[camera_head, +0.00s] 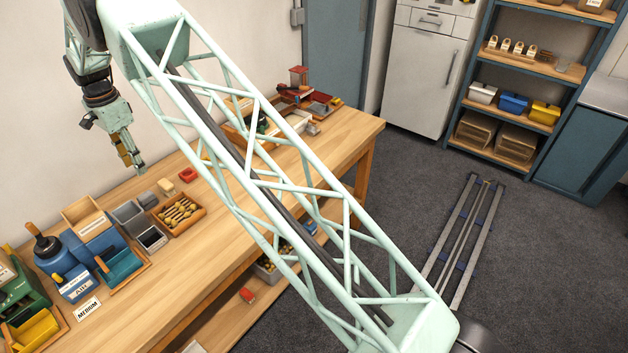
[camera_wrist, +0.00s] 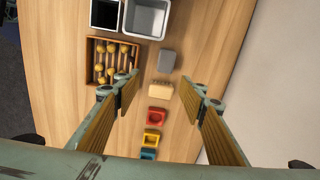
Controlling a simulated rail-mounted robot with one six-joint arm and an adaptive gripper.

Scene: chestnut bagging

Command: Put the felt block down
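My gripper (camera_wrist: 161,92) is open and empty in the wrist view, its two ribbed fingers wide apart above the bench. A small grey block (camera_wrist: 167,60), possibly the felt block, lies on the bench beyond the fingertips. A beige block with a bristly-looking edge (camera_wrist: 160,89) lies nearer, seen between the fingers. I cannot tell for sure which of the two is felt. In the head view the grey block (camera_head: 148,199) and the beige block (camera_head: 166,186) lie side by side, below my raised gripper (camera_head: 139,169).
A wooden tray (camera_head: 203,212) of chestnuts lies beside the blocks. Grey bins (camera_wrist: 146,18) stand beyond it. Red (camera_wrist: 156,117), yellow (camera_wrist: 152,136) and blue (camera_wrist: 148,154) pieces lie in a row. A wall runs along the bench's back. Bare wood lies at the bench's middle.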

